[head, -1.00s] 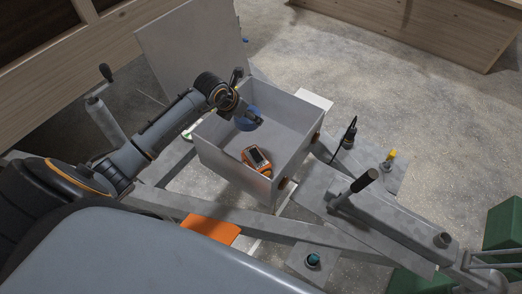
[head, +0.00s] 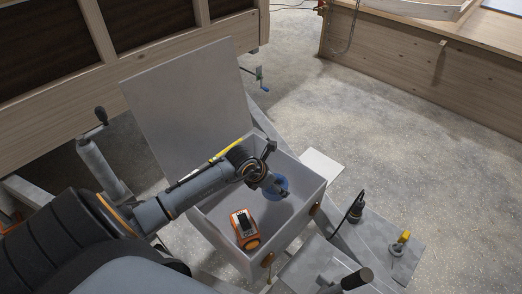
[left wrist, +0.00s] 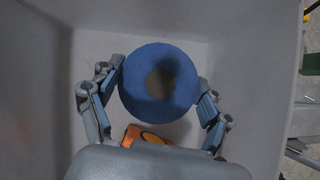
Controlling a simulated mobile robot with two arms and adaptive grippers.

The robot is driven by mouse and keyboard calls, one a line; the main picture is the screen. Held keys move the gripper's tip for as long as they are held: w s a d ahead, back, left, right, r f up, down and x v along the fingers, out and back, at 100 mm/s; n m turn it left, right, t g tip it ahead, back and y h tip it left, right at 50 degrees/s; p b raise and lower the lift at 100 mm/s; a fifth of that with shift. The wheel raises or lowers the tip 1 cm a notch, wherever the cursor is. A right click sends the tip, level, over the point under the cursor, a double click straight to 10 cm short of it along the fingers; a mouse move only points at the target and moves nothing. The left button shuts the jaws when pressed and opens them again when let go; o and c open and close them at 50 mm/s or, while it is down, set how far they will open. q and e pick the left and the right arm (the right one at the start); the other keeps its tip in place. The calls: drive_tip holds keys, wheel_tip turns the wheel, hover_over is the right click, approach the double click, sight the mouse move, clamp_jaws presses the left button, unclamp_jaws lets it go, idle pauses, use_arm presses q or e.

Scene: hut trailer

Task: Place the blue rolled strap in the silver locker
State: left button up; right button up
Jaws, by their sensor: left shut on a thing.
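The silver locker (head: 292,232) is an open grey box with its lid (head: 185,105) raised at the back. My left gripper (head: 272,186) reaches into the locker's opening from the left. It is shut on the blue rolled strap (head: 281,183), near the back right inside. In the left wrist view the strap (left wrist: 136,80) is a blue ring with a hole, with one finger on each side of it. The locker walls surround it there. I cannot tell whether the strap touches the locker floor. My right gripper is not in view.
An orange handheld device (head: 244,228) lies in the locker nearer the front, close to the strap. A yellow-topped item (head: 402,240) and a black connector (head: 356,208) are on the metal frame to the right. A wooden-sided body (head: 60,70) stands behind.

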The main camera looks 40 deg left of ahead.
use_arm(q)
wheel_tip(320, 180, down, 6)
drive_tip(key=shift+s+r, duration=0.1)
drive_tip(key=shift+r, duration=0.15)
drive_tip(key=shift+f, duration=2.4)
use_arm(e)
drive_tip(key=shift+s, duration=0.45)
use_arm(q)
drive_tip(key=o, duration=1.4)
drive_tip(key=shift+r, duration=0.1)
drive_tip(key=shift+s+a+r, duration=0.1)
drive_tip(key=shift+s+r, duration=0.05)
drive_tip(key=shift+r, duration=0.05)
drive_tip(key=p+v, duration=0.1)
drive_tip(key=v, duration=1)
drive_tip(key=shift+s+r, duration=0.15)
drive_tip(key=shift+r, duration=0.05)
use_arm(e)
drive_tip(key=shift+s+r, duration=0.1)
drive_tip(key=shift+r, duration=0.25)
